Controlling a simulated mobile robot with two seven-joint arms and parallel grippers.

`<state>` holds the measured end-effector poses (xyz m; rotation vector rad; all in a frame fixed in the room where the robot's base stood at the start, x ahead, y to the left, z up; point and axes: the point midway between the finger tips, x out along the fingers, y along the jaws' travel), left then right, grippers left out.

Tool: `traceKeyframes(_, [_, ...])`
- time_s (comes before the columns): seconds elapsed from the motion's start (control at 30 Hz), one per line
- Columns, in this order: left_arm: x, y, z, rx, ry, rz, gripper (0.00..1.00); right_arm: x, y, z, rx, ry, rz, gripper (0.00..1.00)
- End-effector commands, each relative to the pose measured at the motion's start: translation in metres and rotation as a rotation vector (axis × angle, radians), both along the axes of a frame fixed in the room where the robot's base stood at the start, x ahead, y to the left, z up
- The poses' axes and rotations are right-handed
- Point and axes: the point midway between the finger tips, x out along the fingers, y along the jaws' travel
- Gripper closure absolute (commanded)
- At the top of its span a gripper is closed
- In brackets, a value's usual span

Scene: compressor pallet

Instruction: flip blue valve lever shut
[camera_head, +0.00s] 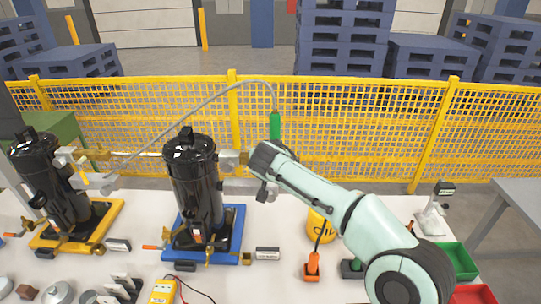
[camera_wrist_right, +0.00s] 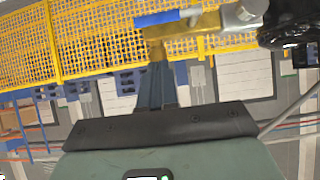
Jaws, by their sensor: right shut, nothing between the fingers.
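The blue valve lever (camera_wrist_right: 170,18) shows at the top of the right wrist view. It lies roughly in line with the brass valve body (camera_wrist_right: 208,24) and the grey pipe fitting. In the head view the brass valve (camera_head: 232,159) sits on the right side of the middle black compressor (camera_head: 196,185); the blue lever cannot be made out there, perhaps hidden by my gripper. My right gripper (camera_wrist_right: 156,66) is shut and empty, its fingertips close to the valve body. I cannot tell whether they touch it. My left gripper is not in view.
A grey hose arcs from the left to a green fitting (camera_head: 275,126) just behind my right gripper. Another black compressor (camera_head: 48,180) stands on a yellow base at left. An orange-handled tool (camera_head: 312,265), a yellow meter (camera_head: 163,291) and a green bin (camera_head: 457,259) are on the white table (camera_head: 285,222).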

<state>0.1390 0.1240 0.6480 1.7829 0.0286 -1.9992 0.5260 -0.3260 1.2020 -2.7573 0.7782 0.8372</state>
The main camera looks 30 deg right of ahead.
Motion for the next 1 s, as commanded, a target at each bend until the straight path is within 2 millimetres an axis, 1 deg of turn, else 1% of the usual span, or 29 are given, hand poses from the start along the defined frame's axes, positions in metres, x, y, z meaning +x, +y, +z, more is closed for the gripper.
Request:
traceKeyframes(0.03, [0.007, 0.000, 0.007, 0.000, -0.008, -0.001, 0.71, 0.009, -0.006, -0.003, 0.000, 0.001, -0.003, 1.00])
traceKeyframes(0.13, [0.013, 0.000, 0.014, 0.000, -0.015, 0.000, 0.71, 0.023, -0.015, -0.014, 0.000, 0.000, -0.002, 1.00])
traceKeyframes(0.23, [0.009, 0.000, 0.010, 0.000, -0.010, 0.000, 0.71, 0.023, -0.015, -0.034, 0.000, 0.003, 0.001, 1.00])
traceKeyframes(0.3, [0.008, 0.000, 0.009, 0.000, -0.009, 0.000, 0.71, 0.024, -0.015, -0.043, 0.000, 0.002, 0.000, 1.00])
traceKeyframes(0.4, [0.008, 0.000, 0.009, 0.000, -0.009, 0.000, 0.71, 0.025, -0.016, -0.050, 0.001, 0.001, 0.000, 1.00])
traceKeyframes(0.53, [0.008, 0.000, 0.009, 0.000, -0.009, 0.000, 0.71, 0.026, -0.016, -0.054, 0.002, -0.001, 0.001, 1.00])
traceKeyframes(0.87, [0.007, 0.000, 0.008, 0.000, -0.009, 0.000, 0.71, 0.026, -0.016, -0.054, 0.002, -0.001, 0.001, 1.00])
traceKeyframes(1.0, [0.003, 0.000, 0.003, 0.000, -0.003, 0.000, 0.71, 0.026, -0.013, -0.056, 0.012, -0.008, 0.000, 1.00])
